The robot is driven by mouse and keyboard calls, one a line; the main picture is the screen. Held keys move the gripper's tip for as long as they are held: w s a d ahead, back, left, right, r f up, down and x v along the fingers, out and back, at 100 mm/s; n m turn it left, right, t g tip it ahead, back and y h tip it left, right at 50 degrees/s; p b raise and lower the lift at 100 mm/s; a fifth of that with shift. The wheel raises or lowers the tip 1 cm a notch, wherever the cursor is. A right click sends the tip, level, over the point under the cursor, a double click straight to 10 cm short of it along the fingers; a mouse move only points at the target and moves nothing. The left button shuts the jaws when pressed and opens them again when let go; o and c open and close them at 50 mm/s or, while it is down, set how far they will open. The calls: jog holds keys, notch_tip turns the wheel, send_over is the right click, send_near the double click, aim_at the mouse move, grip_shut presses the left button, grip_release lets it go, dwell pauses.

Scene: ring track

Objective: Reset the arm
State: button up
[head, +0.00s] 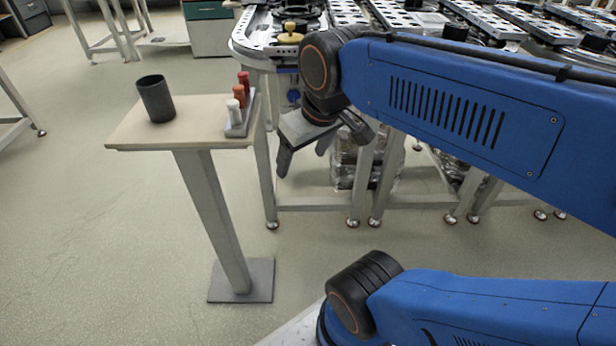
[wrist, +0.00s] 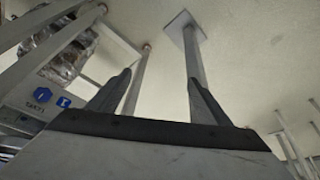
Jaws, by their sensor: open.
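My blue arm reaches in from the right in the head view, and its gripper (head: 303,158) hangs at its end, tilted downward. The two dark fingers are apart with nothing between them. The gripper is just right of a small pedestal table, in front of the legs of the ring track (head: 263,50). In the wrist view both fingers of my gripper (wrist: 158,90) stand apart with bare floor and table legs beyond them.
The pedestal table (head: 138,128) holds a dark cup (head: 156,98) and a grey rack (head: 241,118) with one white and two red-orange pieces. The table stands on a square foot plate (head: 241,281). Wrapped material (head: 365,160) sits under the track.

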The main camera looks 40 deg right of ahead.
jog(key=shift+m, duration=0.4)
jog(key=s+f, duration=0.1)
jog(key=f, duration=0.2)
jog(key=s+f, duration=0.1)
jog(key=shift+s+a+f, duration=0.15)
jog(key=shift+s+a, duration=0.15)
